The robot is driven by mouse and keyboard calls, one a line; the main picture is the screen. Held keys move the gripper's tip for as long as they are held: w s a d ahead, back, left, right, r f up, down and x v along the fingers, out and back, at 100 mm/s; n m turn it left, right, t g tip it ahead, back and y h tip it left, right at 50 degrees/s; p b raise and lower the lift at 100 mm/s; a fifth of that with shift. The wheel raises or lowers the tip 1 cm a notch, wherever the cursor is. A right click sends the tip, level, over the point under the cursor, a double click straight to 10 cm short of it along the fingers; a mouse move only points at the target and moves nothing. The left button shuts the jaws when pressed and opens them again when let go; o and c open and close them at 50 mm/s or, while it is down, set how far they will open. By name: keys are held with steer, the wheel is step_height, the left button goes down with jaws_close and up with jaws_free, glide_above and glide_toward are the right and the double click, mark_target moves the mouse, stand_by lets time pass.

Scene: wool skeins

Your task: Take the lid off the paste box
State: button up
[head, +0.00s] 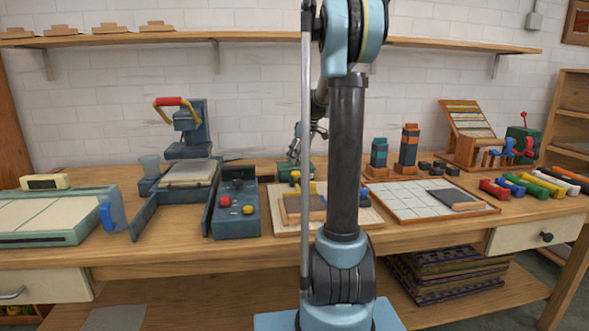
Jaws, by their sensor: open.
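I cannot tell for sure which thing is the paste box. A small green box (285,171) stands on the workbench behind my arm, partly hidden. My gripper (294,155) is small in the head view, above and close to this box, with its fingers pointing down. It looks open, and I see nothing held in it. My dark arm column hides the area just to its right. I cannot make out a separate lid, or whether the fingers touch the box.
The workbench (160,248) is crowded. A shelf (240,39) runs behind.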

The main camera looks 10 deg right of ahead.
steer(key=shift+w+a+f, duration=0.1)
steer(key=shift+f, duration=0.25)
jaws_close()
steer(key=shift+r, duration=0.1)
